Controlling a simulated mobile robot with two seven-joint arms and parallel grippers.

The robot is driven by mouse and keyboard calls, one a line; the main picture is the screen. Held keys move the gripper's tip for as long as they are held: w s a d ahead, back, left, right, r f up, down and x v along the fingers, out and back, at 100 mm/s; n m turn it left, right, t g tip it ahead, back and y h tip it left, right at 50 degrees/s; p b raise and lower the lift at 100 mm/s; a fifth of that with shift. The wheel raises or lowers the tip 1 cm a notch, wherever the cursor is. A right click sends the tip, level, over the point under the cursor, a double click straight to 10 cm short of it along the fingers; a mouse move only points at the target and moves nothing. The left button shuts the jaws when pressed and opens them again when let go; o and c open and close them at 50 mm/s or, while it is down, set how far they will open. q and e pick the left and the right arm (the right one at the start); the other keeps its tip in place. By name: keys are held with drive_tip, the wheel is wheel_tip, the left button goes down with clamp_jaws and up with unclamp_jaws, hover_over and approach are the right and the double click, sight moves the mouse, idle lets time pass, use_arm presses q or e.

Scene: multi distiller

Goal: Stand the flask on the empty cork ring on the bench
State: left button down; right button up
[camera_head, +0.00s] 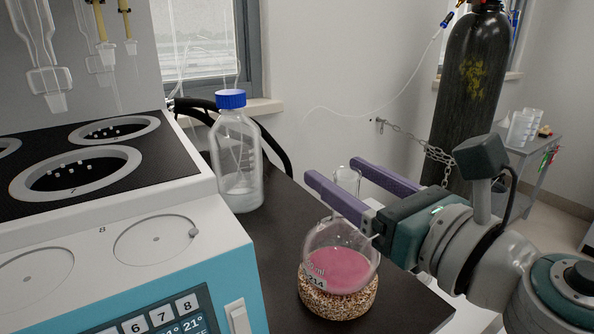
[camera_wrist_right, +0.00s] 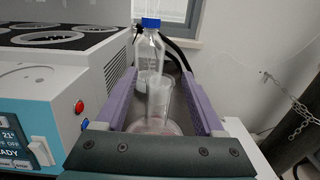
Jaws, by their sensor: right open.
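The round glass flask (camera_head: 341,268) with pink liquid and a white label sits upright on the speckled cork ring (camera_head: 338,303) on the dark bench. The flask also shows low in the wrist view (camera_wrist_right: 153,127). My right gripper (camera_head: 332,171) is open, reaching in from the right above the flask's body. Its two purple fingers lie on either side of a clear glass cylinder that looks like the flask's neck, also in the wrist view (camera_wrist_right: 157,75). The near finger hides part of it. Contact between fingers and glass cannot be made out. My left gripper is out of view.
A clear bottle with a blue cap (camera_head: 238,165) stands behind, on the bench. The white and blue distiller (camera_head: 190,245) fills the left side. A dark gas cylinder (camera_head: 468,90) is chained at the wall. Bare bench (camera_head: 278,225) lies left of the flask.

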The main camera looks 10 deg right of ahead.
drive_tip(key=shift+s+f, duration=0.1)
drive_tip(key=shift+s+d, duration=0.15)
drive_tip(key=shift+s, duration=0.1)
drive_tip(key=b+v, duration=0.2)
drive_tip(key=v, duration=0.7)
